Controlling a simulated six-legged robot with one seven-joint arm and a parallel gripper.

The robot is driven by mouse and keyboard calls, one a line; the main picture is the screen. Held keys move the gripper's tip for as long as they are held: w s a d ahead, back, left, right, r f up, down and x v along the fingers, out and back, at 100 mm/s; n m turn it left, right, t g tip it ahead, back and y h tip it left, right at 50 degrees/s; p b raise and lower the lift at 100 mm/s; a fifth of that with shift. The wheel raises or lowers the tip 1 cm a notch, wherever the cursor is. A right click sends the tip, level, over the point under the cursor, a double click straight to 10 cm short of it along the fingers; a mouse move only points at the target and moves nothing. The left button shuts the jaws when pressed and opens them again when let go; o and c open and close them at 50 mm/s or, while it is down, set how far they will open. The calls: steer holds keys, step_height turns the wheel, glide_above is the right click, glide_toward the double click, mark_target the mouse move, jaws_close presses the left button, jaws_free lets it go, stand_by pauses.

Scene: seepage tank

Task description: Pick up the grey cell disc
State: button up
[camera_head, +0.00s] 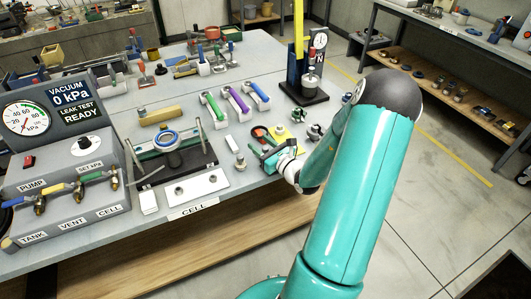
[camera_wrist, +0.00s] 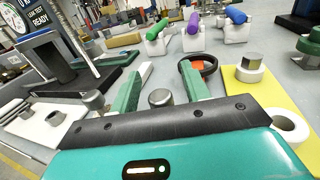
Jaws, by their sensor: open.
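My gripper (camera_head: 273,155) is above the front edge of the bench, near the yellow plate. In the wrist view its two green fingers (camera_wrist: 165,68) are apart with nothing clamped between them. A short grey round piece (camera_wrist: 160,97) shows between the finger bases; it seems to be the small grey piece (camera_head: 240,163) left of my gripper in the head view. I cannot tell whether this is the grey cell disc. A black-and-red ring (camera_wrist: 200,65) lies beyond the right finger. A yellow plate (camera_wrist: 285,92) to the right carries a grey-topped pale piece (camera_wrist: 250,66).
A white plate with grey knobs (camera_head: 201,186) lies left of my gripper at the bench edge. Green, purple and blue handled tools (camera_head: 237,102) stand behind. The vacuum console (camera_head: 65,170) is far left. A black stand with a gauge (camera_head: 302,92) is at the back right.

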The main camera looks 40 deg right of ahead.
jaws_close()
steer(key=shift+r, duration=0.1)
